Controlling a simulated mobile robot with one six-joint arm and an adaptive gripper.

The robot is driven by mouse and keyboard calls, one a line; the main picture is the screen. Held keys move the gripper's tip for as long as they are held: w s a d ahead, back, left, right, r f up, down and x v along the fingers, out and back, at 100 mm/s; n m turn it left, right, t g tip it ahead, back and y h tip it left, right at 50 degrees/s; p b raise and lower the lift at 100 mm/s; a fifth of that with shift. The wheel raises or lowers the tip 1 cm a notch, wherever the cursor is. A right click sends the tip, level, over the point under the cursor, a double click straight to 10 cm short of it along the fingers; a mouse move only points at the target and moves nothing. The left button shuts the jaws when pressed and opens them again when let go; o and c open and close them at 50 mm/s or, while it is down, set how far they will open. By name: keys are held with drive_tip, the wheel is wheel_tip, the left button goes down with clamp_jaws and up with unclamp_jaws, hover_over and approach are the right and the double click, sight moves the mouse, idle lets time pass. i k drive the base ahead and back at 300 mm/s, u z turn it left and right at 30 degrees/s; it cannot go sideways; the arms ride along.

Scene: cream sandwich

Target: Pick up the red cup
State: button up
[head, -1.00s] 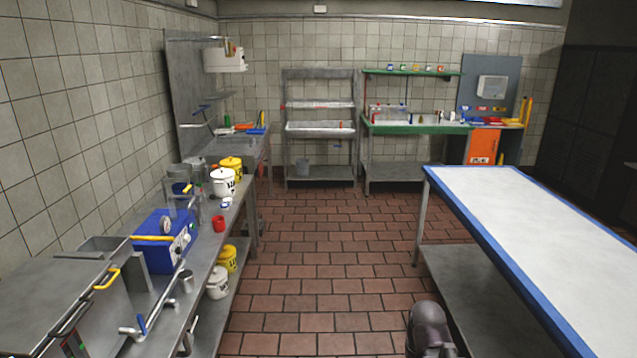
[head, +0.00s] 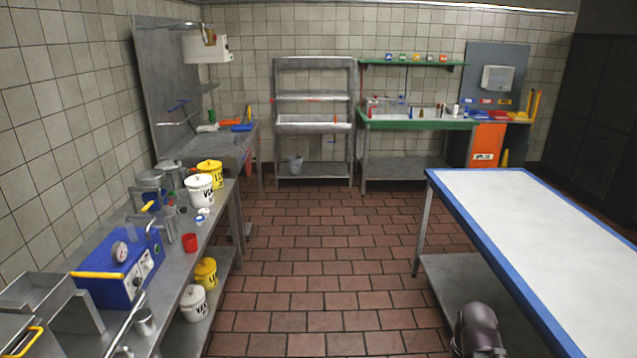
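The red cup (head: 190,242) stands upright on the steel counter (head: 186,273) at the left, near the counter's aisle-side edge. It is to the right of the blue machine with the gauge and nearer than the white lidded pot. Nothing touches it that I can see. My gripper is not in view. A dark rounded part of my arm (head: 477,328) shows at the bottom right, well away from the cup.
A blue machine (head: 118,270), a white pot (head: 200,190) and a yellow pot (head: 210,173) share the counter. More pots stand on its lower shelf. A white-topped table (head: 530,215) with blue edging stands at right. The tiled floor (head: 318,260) between is clear.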

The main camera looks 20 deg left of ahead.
sight(190, 243)
drive_tip(key=z, duration=0.1)
drive_tip(key=i, duration=1.65)
drive_tip(key=u, duration=0.5)
drive_tip(key=i, duration=0.8)
drive_tip(key=u, duration=0.95)
drive_tip(key=i, duration=1.05)
drive_tip(key=u, duration=0.5)
